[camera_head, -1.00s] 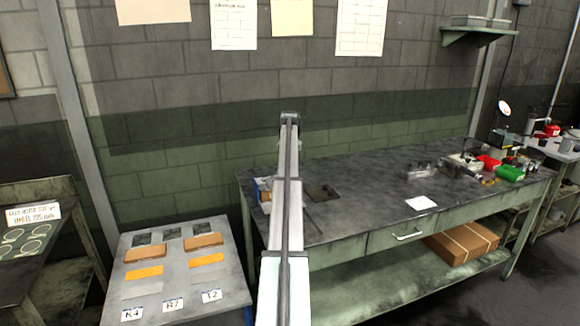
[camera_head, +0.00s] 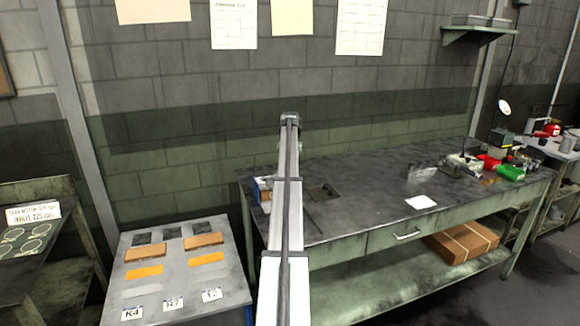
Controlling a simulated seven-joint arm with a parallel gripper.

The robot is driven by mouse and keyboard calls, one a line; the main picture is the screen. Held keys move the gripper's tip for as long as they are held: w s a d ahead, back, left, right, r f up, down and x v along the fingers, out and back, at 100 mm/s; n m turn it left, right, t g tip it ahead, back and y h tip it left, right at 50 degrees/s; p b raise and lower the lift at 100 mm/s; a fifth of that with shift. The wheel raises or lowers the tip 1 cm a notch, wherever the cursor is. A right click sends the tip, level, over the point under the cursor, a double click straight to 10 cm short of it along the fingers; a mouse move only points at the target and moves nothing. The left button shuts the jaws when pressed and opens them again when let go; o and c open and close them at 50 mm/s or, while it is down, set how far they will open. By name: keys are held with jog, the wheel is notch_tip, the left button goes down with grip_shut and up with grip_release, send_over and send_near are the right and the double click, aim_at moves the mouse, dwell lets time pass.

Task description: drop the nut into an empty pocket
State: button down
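My arm (camera_head: 287,210) rises through the middle of the view, in front of the workbench's left end. My gripper cannot be made out; it is hidden behind the arm or out of sight. I cannot pick out a nut. A dark square plate (camera_head: 323,193) lies on the bench just right of my arm; whether it has pockets is too small to tell. A grey panel (camera_head: 225,262) at the lower left has rows of dark, brown, orange and grey patches above labels that appear to read K4, R7 and T2. I cannot tell which of these are pockets.
The workbench (camera_head: 370,210) is mostly clear in its middle, with a white sheet (camera_head: 420,202) near its front edge. A blue-edged box (camera_head: 264,190) is partly hidden by my arm. Red (camera_head: 488,164) and green (camera_head: 510,172) bins and small parts crowd the right end.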

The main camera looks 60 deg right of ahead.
jog(key=shift+f, duration=0.4)
jog(key=c, duration=0.9)
grip_release()
jog(key=shift+o, duration=0.2)
jog(key=shift+r, duration=0.1)
notch_tip(320, 180, up, 14)
jog(key=shift+w+a+f, duration=0.1)
jog(key=shift+f, duration=0.15)
